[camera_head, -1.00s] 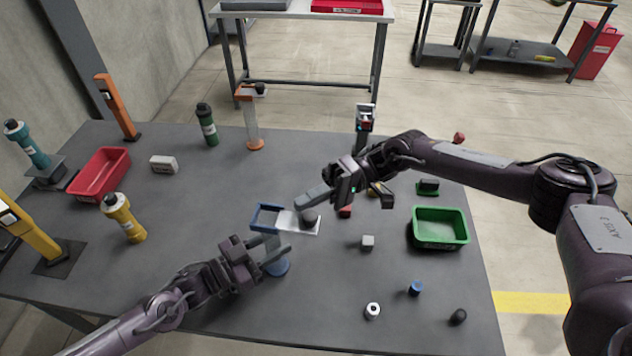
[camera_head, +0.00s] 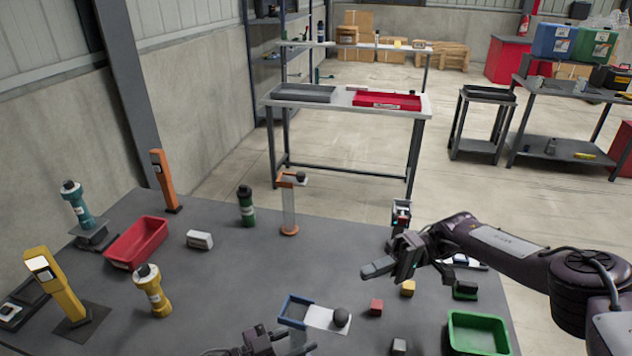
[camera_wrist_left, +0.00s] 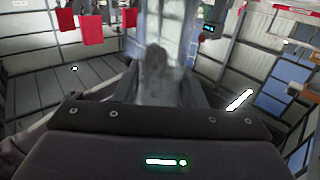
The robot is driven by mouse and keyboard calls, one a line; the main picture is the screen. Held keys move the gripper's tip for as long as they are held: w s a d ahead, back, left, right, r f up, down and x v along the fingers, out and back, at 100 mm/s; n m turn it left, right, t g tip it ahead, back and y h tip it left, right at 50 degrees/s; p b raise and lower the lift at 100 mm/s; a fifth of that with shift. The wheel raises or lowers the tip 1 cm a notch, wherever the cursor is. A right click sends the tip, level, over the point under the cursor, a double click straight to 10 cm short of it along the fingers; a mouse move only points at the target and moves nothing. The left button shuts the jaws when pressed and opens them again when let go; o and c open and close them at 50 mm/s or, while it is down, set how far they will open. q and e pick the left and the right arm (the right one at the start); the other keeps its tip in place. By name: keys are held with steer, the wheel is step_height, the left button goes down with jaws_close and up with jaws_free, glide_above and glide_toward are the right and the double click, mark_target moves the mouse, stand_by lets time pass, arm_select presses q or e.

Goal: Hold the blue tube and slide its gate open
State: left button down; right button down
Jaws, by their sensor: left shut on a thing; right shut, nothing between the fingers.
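The blue tube has a square blue collar (camera_head: 294,308) on top and a clear body, seen low in the head view. Its pale gate plate (camera_head: 322,319) sticks out to the right of the collar, with a dark round knob (camera_head: 341,317) at its outer end. My left gripper (camera_head: 290,347) is shut on the tube's body below the collar; the picture edge cuts off the tube's lower part. In the left wrist view, the clear tube (camera_wrist_left: 165,40) rises blurred between the fingers. My right gripper (camera_head: 372,269) is shut and empty, above and right of the knob, apart from it.
A red block (camera_head: 376,306), yellow block (camera_head: 408,288) and grey block (camera_head: 399,345) lie right of the gate. A green bin (camera_head: 480,318) stands further right. An orange-topped tube (camera_head: 289,205) stands behind. A red bin (camera_head: 137,242) and yellow bottle (camera_head: 153,290) are at left.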

arm_select(q)
steer(key=c, duration=0.8)
jaws_free()
steer(key=shift+c, duration=0.2)
steer(key=p+v, duration=0.1)
steer(key=v, duration=1.9)
